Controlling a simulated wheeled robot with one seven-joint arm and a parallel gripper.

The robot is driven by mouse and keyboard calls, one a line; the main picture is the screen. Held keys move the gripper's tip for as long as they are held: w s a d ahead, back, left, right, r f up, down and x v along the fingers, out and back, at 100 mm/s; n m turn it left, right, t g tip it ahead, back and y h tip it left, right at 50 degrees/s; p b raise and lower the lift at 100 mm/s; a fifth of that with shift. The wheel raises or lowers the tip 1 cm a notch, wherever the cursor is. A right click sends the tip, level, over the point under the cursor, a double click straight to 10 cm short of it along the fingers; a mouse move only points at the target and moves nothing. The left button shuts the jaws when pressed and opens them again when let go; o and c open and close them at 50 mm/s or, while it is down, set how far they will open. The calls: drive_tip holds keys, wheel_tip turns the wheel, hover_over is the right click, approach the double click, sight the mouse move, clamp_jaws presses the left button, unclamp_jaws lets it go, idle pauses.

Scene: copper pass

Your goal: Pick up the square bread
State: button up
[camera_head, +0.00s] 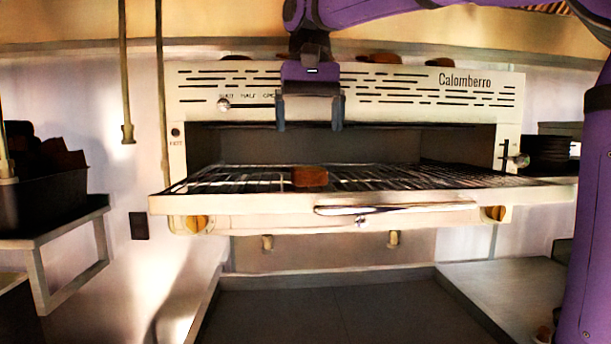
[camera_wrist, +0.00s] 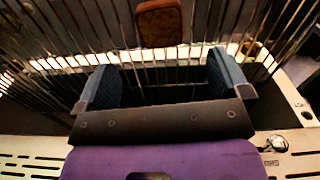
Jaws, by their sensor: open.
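The square bread (camera_head: 309,177) is a small brown slice lying on the wire rack (camera_head: 230,182) of the Calomberro grill. In the wrist view the bread (camera_wrist: 159,23) lies on the bars at the top middle, beyond the fingertips. My gripper (camera_head: 310,128) hangs above the rack in front of the grill's upper face, pointing down, and is apart from the bread. In the wrist view my gripper (camera_wrist: 165,85) shows two spread dark fingers with only rack bars between them.
The grill housing (camera_head: 350,95) stands close behind my gripper, with several brown items on top. A metal handle (camera_head: 395,208) runs along the rack's front.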

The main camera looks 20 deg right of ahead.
sight(309, 168)
drive_tip(key=shift+f, duration=4.3)
drive_tip(key=c, duration=1)
drive_tip(key=shift+r, duration=0.15)
